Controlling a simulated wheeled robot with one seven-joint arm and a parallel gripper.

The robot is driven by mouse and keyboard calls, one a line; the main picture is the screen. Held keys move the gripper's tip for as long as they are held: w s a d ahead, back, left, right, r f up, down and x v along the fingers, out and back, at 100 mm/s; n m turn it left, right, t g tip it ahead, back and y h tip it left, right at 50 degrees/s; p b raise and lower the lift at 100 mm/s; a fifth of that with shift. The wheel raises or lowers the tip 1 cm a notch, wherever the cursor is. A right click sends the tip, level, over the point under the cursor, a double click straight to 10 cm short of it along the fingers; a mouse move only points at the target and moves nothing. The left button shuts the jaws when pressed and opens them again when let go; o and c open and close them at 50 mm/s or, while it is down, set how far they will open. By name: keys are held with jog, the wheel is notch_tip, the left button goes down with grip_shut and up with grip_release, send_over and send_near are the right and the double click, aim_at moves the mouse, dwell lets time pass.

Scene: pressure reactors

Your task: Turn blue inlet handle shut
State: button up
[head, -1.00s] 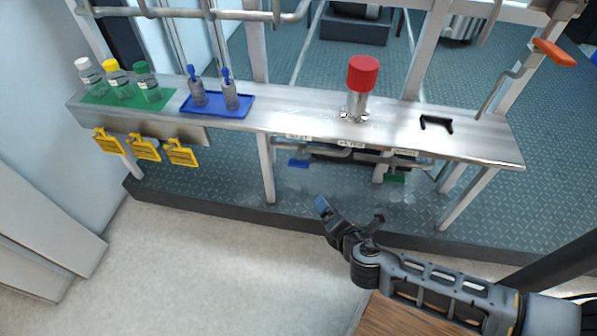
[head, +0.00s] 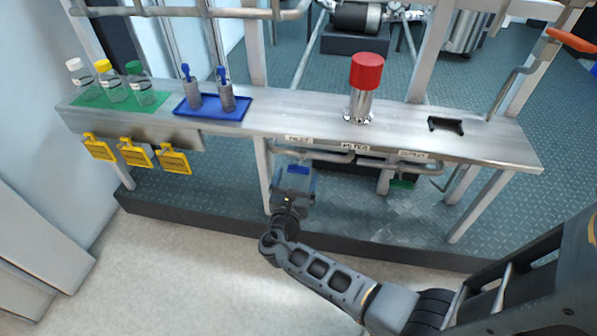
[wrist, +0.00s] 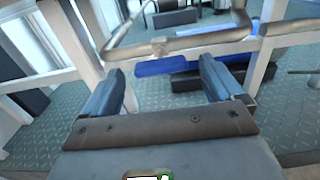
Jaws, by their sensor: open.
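The blue inlet handle (head: 298,170) hangs below the pipe under the bench, beneath the inlet label (head: 299,139). In the wrist view the blue handle (wrist: 180,65) lies ahead, roughly level, and shows between and beyond my fingers. My gripper (head: 294,180) is open and in front of the handle, partly covering it in the head view. In the wrist view my gripper (wrist: 160,76) has its fingers spread with nothing held. I cannot tell whether either finger touches the handle.
The steel bench (head: 300,122) runs above my gripper, with a red-capped filter (head: 366,72) on it. The inlet pipe (wrist: 185,42) crosses just above the handle. A bench leg (head: 263,170) stands close left of my gripper. A green handle (head: 403,183) is to the right.

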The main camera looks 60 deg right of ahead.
aim_at(298, 173)
jog(key=shift+b+x, duration=0.3)
jog(key=shift+x, duration=1.45)
jog(key=c, duration=1)
